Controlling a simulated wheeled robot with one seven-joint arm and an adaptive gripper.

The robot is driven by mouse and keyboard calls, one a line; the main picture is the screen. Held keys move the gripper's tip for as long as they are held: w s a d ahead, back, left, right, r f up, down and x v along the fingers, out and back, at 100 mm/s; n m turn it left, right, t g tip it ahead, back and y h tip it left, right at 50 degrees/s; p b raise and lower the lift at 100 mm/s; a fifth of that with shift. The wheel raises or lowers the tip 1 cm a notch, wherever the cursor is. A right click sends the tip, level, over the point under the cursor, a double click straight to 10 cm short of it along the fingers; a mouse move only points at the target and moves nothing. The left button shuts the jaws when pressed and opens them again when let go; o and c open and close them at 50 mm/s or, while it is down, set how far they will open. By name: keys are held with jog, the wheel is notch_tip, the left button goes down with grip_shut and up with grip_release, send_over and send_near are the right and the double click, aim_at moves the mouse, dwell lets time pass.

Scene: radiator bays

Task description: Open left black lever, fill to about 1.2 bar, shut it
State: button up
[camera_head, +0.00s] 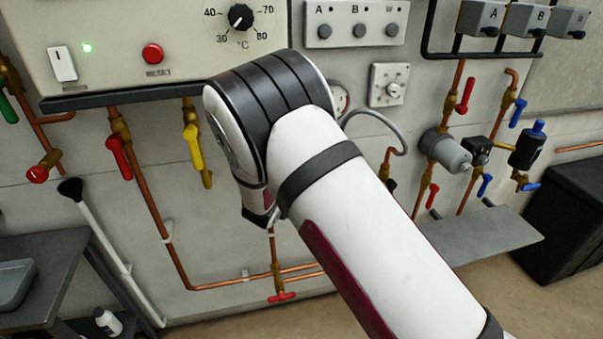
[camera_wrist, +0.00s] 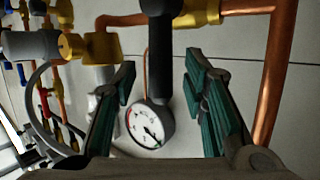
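In the wrist view, a black lever (camera_wrist: 161,62) hangs down from the top edge, beside a brass fitting (camera_wrist: 198,14) on a copper pipe. My gripper (camera_wrist: 159,82) is open, its two green-padded fingers on either side of the lever with gaps showing. A round white pressure gauge (camera_wrist: 152,126) with red on its dial shows below, between the fingers; its figures are too small to read. In the head view my arm hides the gripper and this lever; only an edge of the gauge (camera_head: 341,98) shows. A small dark lever (camera_head: 390,185) shows right of my arm.
A grey braided hose (camera_head: 372,114) curves right of the gauge. Yellow (camera_head: 194,147) and red (camera_head: 119,157) levers hang under the boiler (camera_head: 185,35). A grey cylinder (camera_head: 446,150) and more valves stand right. A dark bench (camera_head: 45,260) is lower left.

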jog(key=v, duration=0.9)
jog(key=shift+s, duration=0.15)
jog(key=shift+a, duration=0.1)
jog(key=shift+r, duration=0.1)
jog(key=d+r+g+y, duration=0.25)
jog(key=r+y, duration=0.25)
jog(key=r, duration=0.7)
jog(key=s+d+r+n+g+y, duration=0.2)
jog(key=s+d+r+y, duration=0.1)
jog(key=s+d+r, duration=0.4)
jog(key=s+d+r+g+h, duration=0.1)
jog(key=s+d+g+h, duration=0.1)
jog(key=s+d, duration=0.5)
jog(key=s+d+r+n+g+h, duration=0.1)
jog(key=s+d, duration=0.7)
jog(key=s, duration=1.2)
jog(key=shift+r+n+g+h, duration=0.25)
jog(key=shift+n+g+h, duration=0.05)
jog(key=shift+g+h, duration=0.1)
